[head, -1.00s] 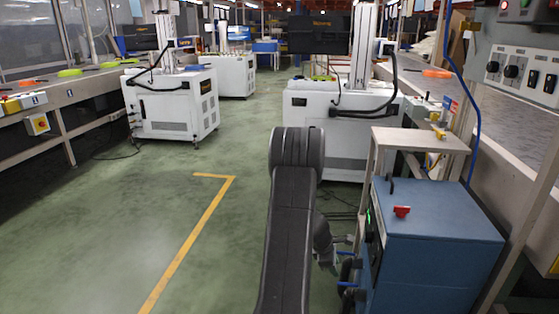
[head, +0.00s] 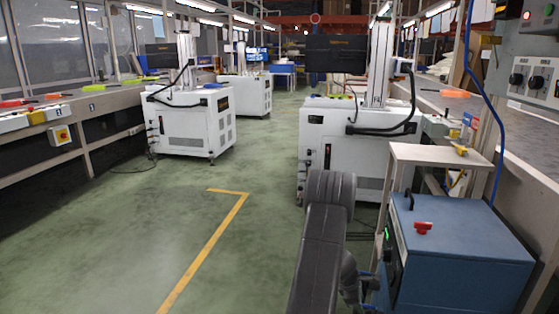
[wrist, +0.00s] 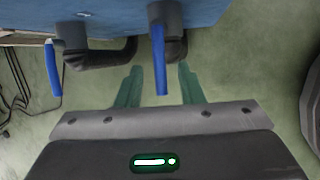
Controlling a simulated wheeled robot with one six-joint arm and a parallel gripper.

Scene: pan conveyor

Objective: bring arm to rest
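My dark grey arm (head: 318,250) stands bent in the lower middle of the head view, left of a blue cabinet (head: 465,265). Its far end is mostly hidden behind the arm and the cabinet. In the wrist view my gripper (wrist: 160,70) shows two greenish fingers spread apart. A blue-ended lever (wrist: 159,55) shows between the fingers in the picture. I cannot tell whether it touches them or lies beyond them. The gripper holds nothing that I can make out.
The cabinet has a red knob (head: 423,228) on top and stands close to my arm. White machine cabinets (head: 355,145) and (head: 190,125) stand ahead. A conveyor bench (head: 100,103) runs along the left. Green floor with a yellow line (head: 205,250) is open at left centre.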

